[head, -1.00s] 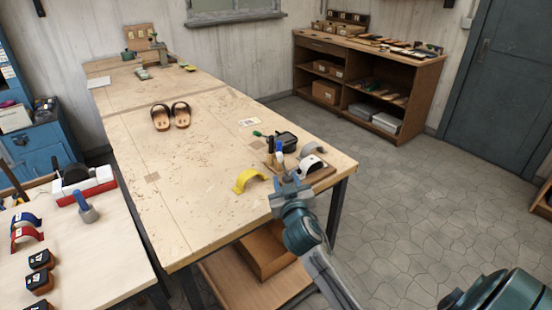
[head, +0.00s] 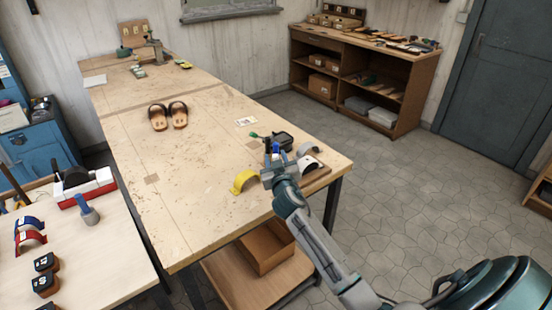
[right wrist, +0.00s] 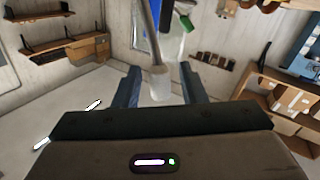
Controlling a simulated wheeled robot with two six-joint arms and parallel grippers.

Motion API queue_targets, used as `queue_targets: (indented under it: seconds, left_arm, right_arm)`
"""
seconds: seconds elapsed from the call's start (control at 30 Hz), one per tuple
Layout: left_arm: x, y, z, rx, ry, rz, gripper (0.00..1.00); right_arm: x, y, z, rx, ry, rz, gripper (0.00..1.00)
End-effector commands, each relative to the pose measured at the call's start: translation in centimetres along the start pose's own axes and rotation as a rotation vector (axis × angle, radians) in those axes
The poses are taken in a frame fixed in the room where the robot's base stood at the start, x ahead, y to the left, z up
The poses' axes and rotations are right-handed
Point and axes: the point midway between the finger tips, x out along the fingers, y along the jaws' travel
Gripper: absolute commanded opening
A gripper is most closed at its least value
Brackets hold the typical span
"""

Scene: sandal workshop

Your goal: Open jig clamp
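The jig (head: 318,180) sits at the near right corner of the large workbench, with a dark block (head: 280,140) on it. A blue upright piece (head: 276,147) and a green-tipped handle (head: 255,135) show by the block. My right gripper (head: 279,172) is at the jig's near left side, just in front of the blue piece, and hides part of the jig. In the right wrist view its fingers (right wrist: 160,88) are apart, with a pale cylinder on a grey rod (right wrist: 159,82) between them. Gaps show on both sides of it. My left gripper is out of view.
A yellow strap (head: 244,181) lies just left of my right gripper. A white strap (head: 307,163) and grey strap (head: 306,149) are at the jig. Sandals (head: 168,116) stand farther back. The middle of the workbench (head: 200,180) is clear.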

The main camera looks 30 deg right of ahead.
Motion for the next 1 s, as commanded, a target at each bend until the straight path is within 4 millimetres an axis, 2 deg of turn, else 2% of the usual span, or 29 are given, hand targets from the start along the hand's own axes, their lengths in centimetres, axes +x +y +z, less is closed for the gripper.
queue_targets:
  seconds: [0.1,0.13,0.3,0.53,0.67,0.87,1.0]
  left_arm:
    - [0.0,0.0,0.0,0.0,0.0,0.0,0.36]
    - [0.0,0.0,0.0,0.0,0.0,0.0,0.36]
    - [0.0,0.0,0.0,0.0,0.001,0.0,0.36]
    - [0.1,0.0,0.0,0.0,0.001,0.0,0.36]
    - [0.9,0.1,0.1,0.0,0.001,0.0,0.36]
    - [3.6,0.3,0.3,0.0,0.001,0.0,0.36]
    - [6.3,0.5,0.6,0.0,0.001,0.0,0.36]
  right_arm:
    - [0.0,0.0,0.0,0.0,0.0,0.0,0.38]
    - [0.0,0.0,0.0,0.0,0.0,0.0,0.34]
    - [0.0,0.0,0.0,-0.001,0.0,0.0,0.0]
    - [-0.1,0.0,0.1,-0.003,0.001,0.0,0.0]
    - [-0.1,-0.3,0.4,-0.021,0.01,0.003,0.0]
    - [-0.5,-1.1,1.0,-0.097,0.051,0.012,0.0]
    - [-0.9,-2.0,1.5,-0.183,0.096,0.022,0.0]
